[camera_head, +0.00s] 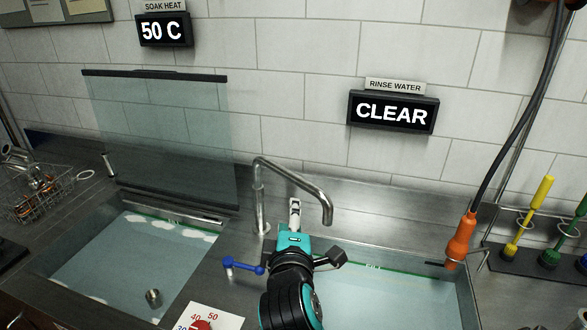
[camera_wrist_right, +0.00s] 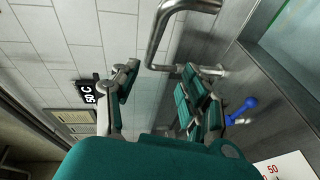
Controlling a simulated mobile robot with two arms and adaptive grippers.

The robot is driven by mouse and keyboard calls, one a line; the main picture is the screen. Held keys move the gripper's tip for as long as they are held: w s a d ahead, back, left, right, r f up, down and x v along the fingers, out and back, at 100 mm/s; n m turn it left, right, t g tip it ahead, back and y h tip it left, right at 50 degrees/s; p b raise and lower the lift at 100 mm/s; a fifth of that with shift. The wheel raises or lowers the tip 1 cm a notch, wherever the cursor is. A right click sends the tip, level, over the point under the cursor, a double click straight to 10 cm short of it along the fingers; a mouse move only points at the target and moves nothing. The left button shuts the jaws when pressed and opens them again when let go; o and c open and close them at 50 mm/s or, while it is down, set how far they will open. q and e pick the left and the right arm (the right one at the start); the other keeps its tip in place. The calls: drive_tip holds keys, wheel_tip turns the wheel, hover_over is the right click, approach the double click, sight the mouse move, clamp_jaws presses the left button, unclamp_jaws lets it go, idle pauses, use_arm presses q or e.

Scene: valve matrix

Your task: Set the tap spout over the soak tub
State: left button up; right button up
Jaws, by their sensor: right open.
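The tap's curved metal spout (camera_head: 292,173) rises from its base between the two basins and reaches right, its outlet turned down over the rinse basin side. The soak tub (camera_head: 75,230) is the left basin, full of water, with its clear lid raised. My right gripper (camera_head: 295,209) is below the spout's arch, right of the riser. In the right wrist view, my right gripper (camera_wrist_right: 160,72) has its fingers spread with nothing held. The spout (camera_wrist_right: 164,30) shows just beyond the fingertips, and I cannot tell whether they touch. My left gripper is not in view.
A blue lever (camera_head: 243,266) sits before the tap base, near a red dial (camera_head: 202,325). The raised lid (camera_head: 160,130) stands left of the tap. An orange sprayer (camera_head: 461,240) hangs at the right, by brushes (camera_head: 530,215). A wire basket (camera_head: 35,195) is far left.

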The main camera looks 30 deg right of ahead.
drive_tip(key=p, duration=0.2)
approach(294, 182)
drive_tip(key=x, duration=0.3)
drive_tip(key=p+x, duration=0.2)
drive_tip(key=x, duration=0.6)
drive_tip(key=shift+w, duration=0.2)
drive_tip(key=shift+w+d, duration=0.2)
drive_tip(key=shift+w, duration=0.05)
drive_tip(key=shift+s, duration=0.1)
drive_tip(key=shift+a, duration=0.1)
drive_tip(key=c, duration=0.4)
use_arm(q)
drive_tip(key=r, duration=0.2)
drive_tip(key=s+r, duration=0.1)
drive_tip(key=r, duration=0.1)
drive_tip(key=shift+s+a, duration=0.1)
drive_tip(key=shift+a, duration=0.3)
use_arm(e)
clamp_jaws()
